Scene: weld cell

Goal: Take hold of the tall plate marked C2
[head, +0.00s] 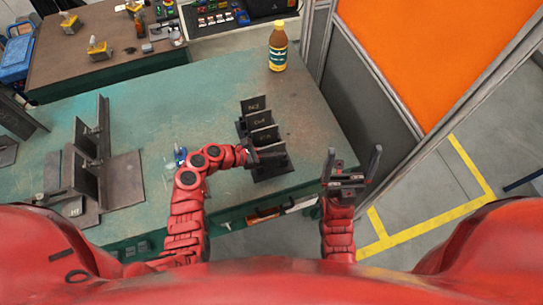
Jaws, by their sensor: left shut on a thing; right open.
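Several dark upright plates stand in a row in a dark rack (272,171) on the green table. The farthest plate (255,103) carries a mark that looks like N2. The marks on the second plate (262,119) and third plate (266,135) are too small to read surely, so I cannot tell which is C2. My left gripper (262,156) is at the near end of the row, shut on the nearest plate (274,149). That plate's mark cannot be read. My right gripper (353,163) is open and empty, right of the rack beyond the table edge.
A brown bottle (278,47) stands behind the row. Welded steel plates (125,180) lie on the table's left. An orange panel (440,50) in a grey frame stands to the right. A second bench (105,45) is at the back left. The table middle is clear.

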